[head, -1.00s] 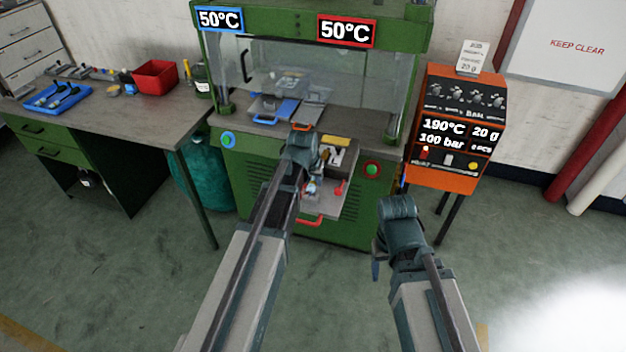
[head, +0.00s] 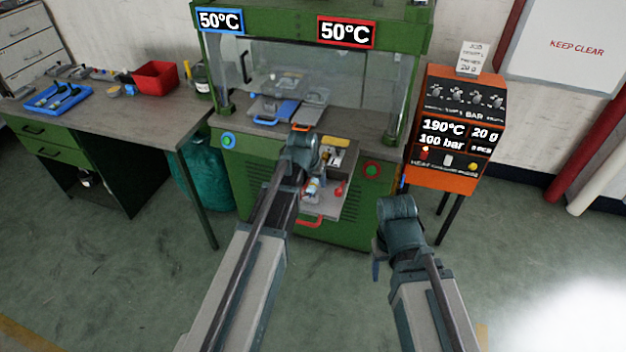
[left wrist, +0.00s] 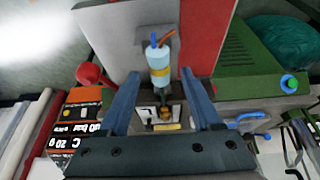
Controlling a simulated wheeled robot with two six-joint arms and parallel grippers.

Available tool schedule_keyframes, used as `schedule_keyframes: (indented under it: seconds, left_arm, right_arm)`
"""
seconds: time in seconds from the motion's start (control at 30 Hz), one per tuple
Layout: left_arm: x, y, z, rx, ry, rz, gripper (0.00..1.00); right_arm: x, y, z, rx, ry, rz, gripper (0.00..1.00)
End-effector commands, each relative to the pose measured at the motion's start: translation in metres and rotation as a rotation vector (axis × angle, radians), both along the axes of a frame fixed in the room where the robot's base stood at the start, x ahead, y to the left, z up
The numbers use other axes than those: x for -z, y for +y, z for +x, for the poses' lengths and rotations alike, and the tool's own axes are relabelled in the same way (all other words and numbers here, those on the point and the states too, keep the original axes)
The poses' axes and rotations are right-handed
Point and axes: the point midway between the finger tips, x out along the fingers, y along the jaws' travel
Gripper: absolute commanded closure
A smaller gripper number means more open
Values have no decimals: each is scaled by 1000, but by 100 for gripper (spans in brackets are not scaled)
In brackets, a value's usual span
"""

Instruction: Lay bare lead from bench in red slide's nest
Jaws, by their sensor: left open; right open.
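In the head view the lead (head: 313,188) is small and partly hidden by my left arm, beside the slide's bare plate (head: 340,203). My left gripper (left wrist: 160,88) is open, its fingers on either side of the lead with visible gaps. My right gripper (head: 377,270) is low, in front of the orange machine, its fingers barely visible.
The green press (head: 240,165) stands behind the slide. A red handle (head: 312,221) and red knob (head: 339,190) are close to the lead. The bench (head: 140,115) at left carries a blue tray (head: 40,106) and red bin (head: 156,76). An orange machine (head: 440,178) stands at right.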

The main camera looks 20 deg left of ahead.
Motion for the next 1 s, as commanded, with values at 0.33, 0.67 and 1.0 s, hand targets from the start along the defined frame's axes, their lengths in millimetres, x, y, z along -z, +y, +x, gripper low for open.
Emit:
schedule_keyframes:
  seconds: [0.33, 0.67, 1.0]
  left_arm:
    - [-42, 1, -16, 0, 0, 0, 35]
    - [-92, 1, -37, 0, 0, 0, 35]
    - [-124, 2, -51, 0, 0, 0, 35]
  right_arm:
    - [-42, 0, 0, 0, 0, 0, 39]
    - [-92, 0, 0, 0, 0, 0, 39]
    - [-124, 0, 0, -1, 0, 0, 39]
